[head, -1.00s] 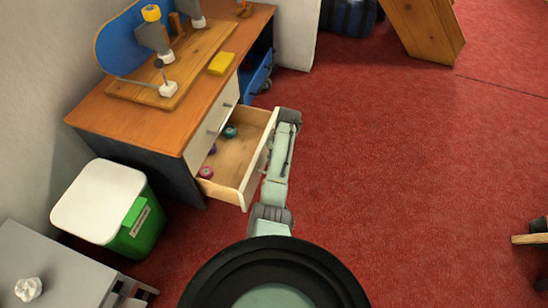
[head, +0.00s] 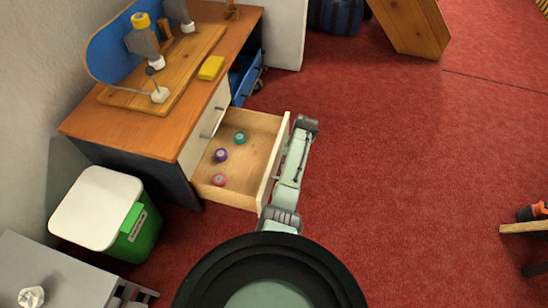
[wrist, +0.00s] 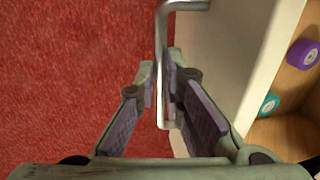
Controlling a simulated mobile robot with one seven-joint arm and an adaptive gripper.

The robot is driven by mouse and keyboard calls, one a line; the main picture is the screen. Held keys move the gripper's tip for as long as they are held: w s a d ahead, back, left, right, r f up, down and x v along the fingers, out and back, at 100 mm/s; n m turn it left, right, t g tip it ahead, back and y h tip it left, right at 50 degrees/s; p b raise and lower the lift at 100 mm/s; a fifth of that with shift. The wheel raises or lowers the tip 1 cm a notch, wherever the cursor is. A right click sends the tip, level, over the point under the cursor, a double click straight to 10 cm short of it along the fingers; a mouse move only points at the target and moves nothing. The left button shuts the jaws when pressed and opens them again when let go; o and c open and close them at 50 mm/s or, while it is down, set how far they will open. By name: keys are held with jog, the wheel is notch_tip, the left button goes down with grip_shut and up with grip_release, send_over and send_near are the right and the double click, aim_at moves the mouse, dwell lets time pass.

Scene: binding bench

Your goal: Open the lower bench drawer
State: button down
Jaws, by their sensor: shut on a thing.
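The lower bench drawer (head: 262,126) is pulled well out from the bench in the head view, and its inside shows. Its pale front panel also shows in the wrist view (wrist: 225,50). In the wrist view, my gripper (wrist: 160,95) is shut on the drawer's metal bar handle (wrist: 161,45), with a finger on each side of it. In the head view my arm lies along the drawer front and hides the handle and gripper tips. Inside the drawer lie a teal spool (head: 240,137), a purple spool (head: 221,155) and a pink spool (head: 218,180).
The upper drawer (head: 208,125) is closed. A green bin with a white lid (head: 95,208) stands left of the open drawer, near the bench end. A blue cart (head: 246,80) stands beyond it.

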jog(key=shift+d, duration=0.5)
jog(key=c, duration=1.7)
grip_release()
jog(key=shift+s, duration=0.1)
jog(key=shift+r, duration=0.1)
jog(key=r, duration=0.4)
jog(key=d+r, duration=0.1)
jog(key=r, duration=0.2)
jog(key=d+r, duration=0.1)
jog(key=r, duration=0.3)
jog(key=shift+s+r, duration=0.35)
